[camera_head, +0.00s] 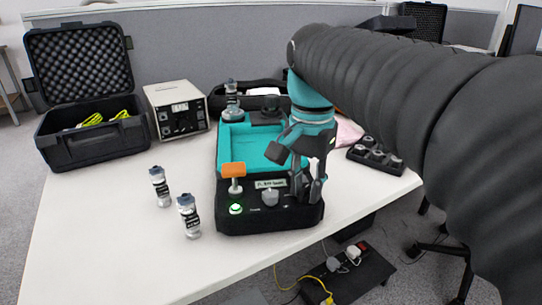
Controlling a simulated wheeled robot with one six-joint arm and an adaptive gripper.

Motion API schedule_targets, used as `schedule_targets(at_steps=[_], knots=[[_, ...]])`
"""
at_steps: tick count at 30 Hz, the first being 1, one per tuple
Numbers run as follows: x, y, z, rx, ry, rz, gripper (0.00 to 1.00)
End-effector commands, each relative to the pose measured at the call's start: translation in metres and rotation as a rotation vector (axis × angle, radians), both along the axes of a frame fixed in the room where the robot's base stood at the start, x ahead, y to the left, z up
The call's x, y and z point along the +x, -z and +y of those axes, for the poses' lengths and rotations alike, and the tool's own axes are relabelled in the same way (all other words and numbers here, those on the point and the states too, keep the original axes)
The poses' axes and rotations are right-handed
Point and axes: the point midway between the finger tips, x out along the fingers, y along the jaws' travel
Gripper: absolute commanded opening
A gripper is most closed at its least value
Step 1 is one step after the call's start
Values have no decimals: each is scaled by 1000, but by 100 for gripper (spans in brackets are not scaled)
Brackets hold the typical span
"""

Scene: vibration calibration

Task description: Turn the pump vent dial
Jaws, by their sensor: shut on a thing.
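A black and teal machine (228,190) stands on the white table, with a teal tray in its top. Its front panel carries an orange-topped lever (234,172), a lit green button (236,209) and a grey knob (270,198). My gripper (308,193) points down at the right end of this panel, to the right of the grey knob. Its fingers are shut on a small part there, which I take to be the pump vent dial. The fingers hide most of it, so its angle cannot be read.
Two small labelled bottles (189,216) stand on the table left of the machine, and another bottle (231,101) stands at its back left corner. An open black case (95,140), a beige meter box (178,108) and a black tray (375,155) lie around it. The front left table is clear.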

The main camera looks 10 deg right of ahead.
Motion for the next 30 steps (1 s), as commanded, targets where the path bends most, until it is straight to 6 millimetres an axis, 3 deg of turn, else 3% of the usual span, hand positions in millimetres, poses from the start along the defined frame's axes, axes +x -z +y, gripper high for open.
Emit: schedule_targets(at_steps=[20,21,30], knots=[[0,1,0,1,55,1,0],[0,1,0,1,55,1,36],[0,0,0,1,55,1,36]])
